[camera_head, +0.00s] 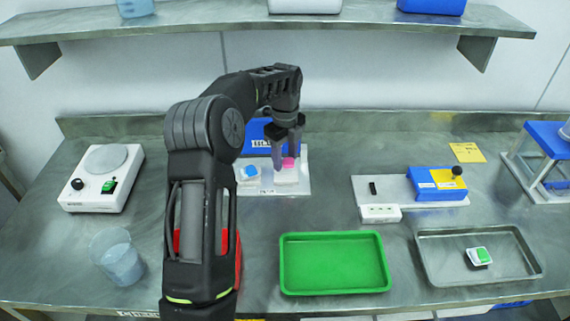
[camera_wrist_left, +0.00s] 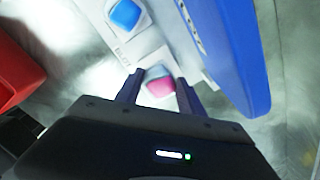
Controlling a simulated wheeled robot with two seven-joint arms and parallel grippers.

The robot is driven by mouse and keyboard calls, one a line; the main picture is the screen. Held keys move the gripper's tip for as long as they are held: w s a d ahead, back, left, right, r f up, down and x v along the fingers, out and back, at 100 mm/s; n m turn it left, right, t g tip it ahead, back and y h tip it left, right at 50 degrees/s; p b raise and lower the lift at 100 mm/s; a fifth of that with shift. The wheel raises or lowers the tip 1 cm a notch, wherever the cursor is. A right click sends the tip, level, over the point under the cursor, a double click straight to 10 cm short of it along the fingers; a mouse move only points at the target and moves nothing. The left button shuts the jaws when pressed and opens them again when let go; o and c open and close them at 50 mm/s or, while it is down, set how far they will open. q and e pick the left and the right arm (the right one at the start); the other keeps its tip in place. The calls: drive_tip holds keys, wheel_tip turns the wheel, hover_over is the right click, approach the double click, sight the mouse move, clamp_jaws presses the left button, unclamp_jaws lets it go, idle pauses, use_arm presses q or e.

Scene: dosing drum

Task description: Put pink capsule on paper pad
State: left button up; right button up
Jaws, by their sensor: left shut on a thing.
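My left gripper (camera_head: 288,160) reaches down over the white plate in front of the blue block. It is shut on the pink capsule (camera_head: 288,163), whose pink and white faces show between the fingers. In the left wrist view the pink capsule (camera_wrist_left: 160,86) sits between the two fingertips (camera_wrist_left: 158,88). I cannot tell whether the capsule still touches the white surface below it. A yellow paper piece with print (camera_head: 467,152) lies at the back right; I cannot tell whether it is the paper pad. My right gripper is not in view.
A blue and white capsule (camera_head: 248,173) stands just left of my gripper. A green tray (camera_head: 335,289) is at the front, and a metal tray (camera_head: 430,270) right of it holds a green and white piece (camera_head: 479,256). A scale (camera_head: 103,190) and beaker (camera_head: 118,260) stand left.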

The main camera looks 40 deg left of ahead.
sight(285, 158)
use_arm(q)
drive_tip(key=shift+w+a+f, duration=0.15)
drive_tip(key=shift+w, duration=0.05)
drive_tip(key=shift+f+p, duration=0.65)
drive_tip(key=shift+f, duration=1)
drive_tip(key=shift+f, duration=0.1)
drive_tip(key=o, duration=1.3)
wheel_tip(285, 158, up, 12)
drive_tip(key=shift+r+b, duration=0.15)
drive_tip(key=shift+b, duration=0.15)
